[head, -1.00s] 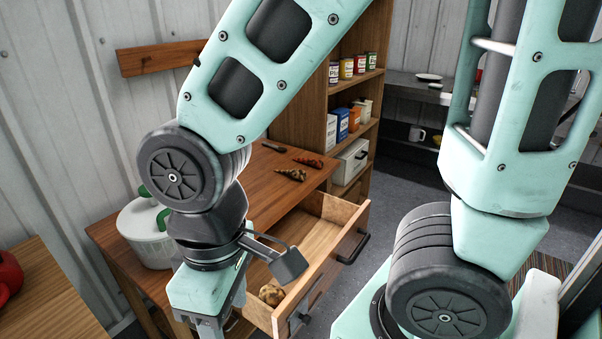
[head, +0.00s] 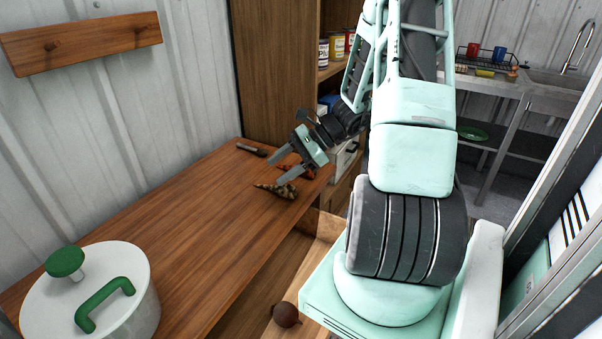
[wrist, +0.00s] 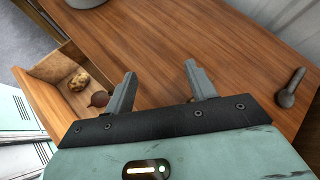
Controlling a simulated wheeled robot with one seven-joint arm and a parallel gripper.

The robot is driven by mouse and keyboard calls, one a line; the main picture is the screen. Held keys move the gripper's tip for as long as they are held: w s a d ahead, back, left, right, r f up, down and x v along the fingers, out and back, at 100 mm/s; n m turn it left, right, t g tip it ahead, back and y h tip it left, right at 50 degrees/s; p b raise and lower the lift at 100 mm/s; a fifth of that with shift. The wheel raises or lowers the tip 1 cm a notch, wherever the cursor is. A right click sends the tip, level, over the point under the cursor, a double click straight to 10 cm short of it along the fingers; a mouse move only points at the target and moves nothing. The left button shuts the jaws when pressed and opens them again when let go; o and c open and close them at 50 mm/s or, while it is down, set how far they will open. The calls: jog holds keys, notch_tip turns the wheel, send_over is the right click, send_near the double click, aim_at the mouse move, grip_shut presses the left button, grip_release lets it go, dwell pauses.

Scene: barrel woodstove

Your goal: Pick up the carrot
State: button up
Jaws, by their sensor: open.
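Two tapered, carrot-shaped roots lie at the far right end of the wooden table in the head view. One is brown and mottled (head: 279,190); the other is reddish-orange (head: 308,173), just behind it and partly hidden by my gripper. I cannot tell for certain which one is the carrot. My gripper (head: 277,171) is open, pointing down and left, with its fingers in front of the roots in the picture.
A dark-handled tool (head: 251,150) lies at the table's back edge; it also shows in the wrist view (wrist: 291,88). The drawer (wrist: 45,68) is open, holding a potato (wrist: 78,81) and a dark round vegetable (head: 286,315). A white pot (head: 95,300) stands front left. The table's middle is clear.

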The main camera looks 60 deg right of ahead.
jog(key=s+d+f+m+t+h, duration=0.35)
jog(key=s+d+m, duration=0.25)
jog(key=d, duration=0.3)
jog(key=s+d+f+m+t+h, duration=0.2)
jog(key=s+d+m+t+h, duration=0.25)
jog(key=d, duration=0.55)
jog(key=w+f, duration=0.1)
jog(key=w, duration=0.2)
jog(key=w+a+f+g, duration=0.1)
jog(key=w+f, duration=0.1)
jog(key=w, duration=0.1)
jog(key=w+f+m+g+y+p, duration=0.1)
jog(key=w, duration=0.2)
jog(key=shift+a+f, duration=0.2)
jog(key=shift+f, duration=0.1)
jog(key=shift+a+p+x, duration=0.15)
jog(key=shift+p+x, duration=0.15)
jog(key=shift+x, duration=1.1)
jog(key=shift+a+p+x, duration=0.15)
jog(key=shift+p+x, duration=0.15)
jog(key=shift+x, duration=1.05)
jog(key=shift+r, duration=0.15)
jog(key=c, duration=1.1)
